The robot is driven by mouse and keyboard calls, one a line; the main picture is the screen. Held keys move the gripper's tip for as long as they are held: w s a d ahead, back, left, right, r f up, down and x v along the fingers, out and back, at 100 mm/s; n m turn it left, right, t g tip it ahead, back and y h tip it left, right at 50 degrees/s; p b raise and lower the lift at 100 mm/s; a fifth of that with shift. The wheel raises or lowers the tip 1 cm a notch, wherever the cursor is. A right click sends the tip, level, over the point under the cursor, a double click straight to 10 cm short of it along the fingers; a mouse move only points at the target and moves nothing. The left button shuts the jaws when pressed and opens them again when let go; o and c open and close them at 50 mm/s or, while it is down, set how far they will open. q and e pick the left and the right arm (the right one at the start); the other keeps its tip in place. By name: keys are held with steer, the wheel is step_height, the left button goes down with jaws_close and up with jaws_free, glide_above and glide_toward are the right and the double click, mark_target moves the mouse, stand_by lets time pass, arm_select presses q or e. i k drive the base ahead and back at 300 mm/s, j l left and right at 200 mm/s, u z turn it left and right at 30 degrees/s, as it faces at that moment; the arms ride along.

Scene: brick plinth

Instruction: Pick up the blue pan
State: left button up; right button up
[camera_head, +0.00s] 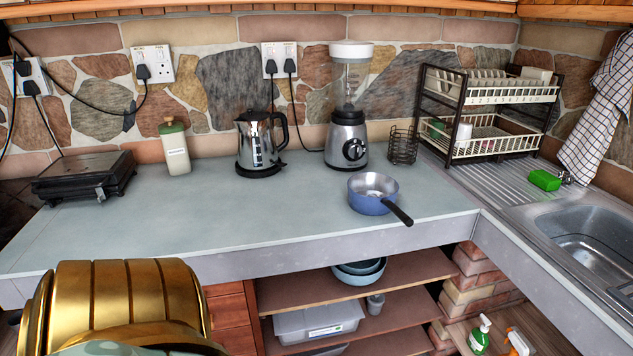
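The blue pan (366,204) stands upright on the grey countertop (250,215), near its front edge and right of the middle. Its inside is silvery, and its black handle points toward the front right, reaching out to the counter's edge. Nothing touches the pan or covers it. A gold, rounded part of my own arm fills the lower left corner. Neither my left nor my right gripper shows in the head view.
Behind the pan stand a blender (347,130), a kettle (258,145) and a dark wire holder (403,146). A dish rack (500,145) and a sink (600,243) are at the right. The counter left of the pan is clear. Open shelves (400,270) lie below.

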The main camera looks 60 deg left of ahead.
mark_target(371, 194)
steer(key=u, duration=1.45)
steer(key=i+j+z, duration=0.4)
steer(key=j+z, duration=0.15)
steer(key=i+j+z, duration=0.1)
steer(key=j+z, duration=0.2)
steer(key=j, duration=0.2)
